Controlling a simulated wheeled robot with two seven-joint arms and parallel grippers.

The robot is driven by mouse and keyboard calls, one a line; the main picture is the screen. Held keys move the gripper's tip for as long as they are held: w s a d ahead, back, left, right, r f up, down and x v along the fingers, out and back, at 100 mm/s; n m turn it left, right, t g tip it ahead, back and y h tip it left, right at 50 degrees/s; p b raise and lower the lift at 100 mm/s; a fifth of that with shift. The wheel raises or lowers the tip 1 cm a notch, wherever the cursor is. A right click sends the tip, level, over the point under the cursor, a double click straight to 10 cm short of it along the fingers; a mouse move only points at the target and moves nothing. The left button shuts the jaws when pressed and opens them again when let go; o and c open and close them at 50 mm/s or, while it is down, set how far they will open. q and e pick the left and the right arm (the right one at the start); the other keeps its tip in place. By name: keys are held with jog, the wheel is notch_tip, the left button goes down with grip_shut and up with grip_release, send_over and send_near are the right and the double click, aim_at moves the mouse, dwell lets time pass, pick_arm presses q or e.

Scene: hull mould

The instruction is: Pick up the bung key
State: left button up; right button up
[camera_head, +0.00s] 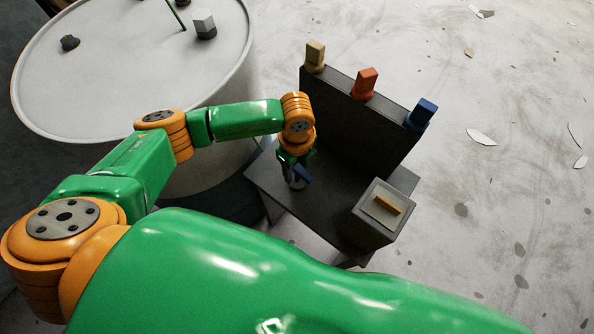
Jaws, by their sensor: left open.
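My left gripper (294,160) points down over the dark bench (334,222). It is open, at a small object with a blue bar (303,174) and a pale lower part. This object seems to be the bung key, but it is small and partly hidden by the gripper. I cannot tell whether the fingers touch it. My right gripper is not in view.
An upright dark panel (350,112) at the bench's back carries a beige block (315,56), a red block (366,83) and a blue block (421,113). A large white drum (120,85) stands left.

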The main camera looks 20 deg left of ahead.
pick_arm(q)
jog(key=shift+r, duration=0.1)
grip_shut()
